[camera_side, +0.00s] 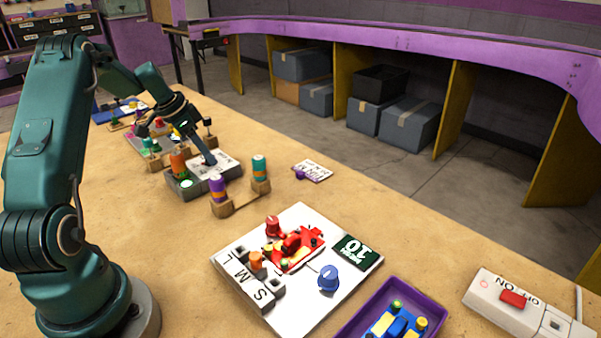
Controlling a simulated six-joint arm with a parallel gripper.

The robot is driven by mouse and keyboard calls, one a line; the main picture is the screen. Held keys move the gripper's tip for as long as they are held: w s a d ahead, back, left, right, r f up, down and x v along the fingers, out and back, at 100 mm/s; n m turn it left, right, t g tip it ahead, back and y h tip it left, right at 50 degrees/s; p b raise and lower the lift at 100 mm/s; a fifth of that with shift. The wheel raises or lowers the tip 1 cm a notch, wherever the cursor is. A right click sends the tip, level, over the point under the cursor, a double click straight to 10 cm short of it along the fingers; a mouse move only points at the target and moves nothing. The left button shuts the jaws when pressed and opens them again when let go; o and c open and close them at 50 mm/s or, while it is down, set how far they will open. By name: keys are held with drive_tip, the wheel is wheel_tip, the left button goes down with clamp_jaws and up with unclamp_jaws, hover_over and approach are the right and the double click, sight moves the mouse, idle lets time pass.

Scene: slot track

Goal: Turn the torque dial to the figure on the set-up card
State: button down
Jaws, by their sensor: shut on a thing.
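My gripper (209,159) reaches down to the white top face of a grey box (229,171) in the middle left of the side view. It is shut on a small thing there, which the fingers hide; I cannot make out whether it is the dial. A white card (312,171) with dark print lies on the bench right of the box, a small purple piece at its near edge. A blue knob (328,278) stands beside that plate. The fine print is too small to read.
The board also bears a red assembly (293,245). A purple tray (424,323) and a white switch box (510,302) are in front. The bench (420,240) right of the board is clear.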

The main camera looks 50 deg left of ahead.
drive_tip(key=n+y, duration=0.1)
drive_tip(key=n, duration=0.1)
drive_tip(key=n+y, duration=0.1)
drive_tip(key=n, duration=0.2)
drive_tip(key=shift+d, duration=0.2)
drive_tip(key=n+y, duration=0.1)
drive_tip(key=n, duration=0.2)
drive_tip(key=n+g+y, duration=0.1)
drive_tip(key=n, duration=0.2)
drive_tip(key=shift+w+d, duration=0.1)
idle(0.3)
drive_tip(key=c, duration=0.6)
unclamp_jaws()
drive_tip(key=shift+r, duration=0.1)
drive_tip(key=shift+v, duration=2.5)
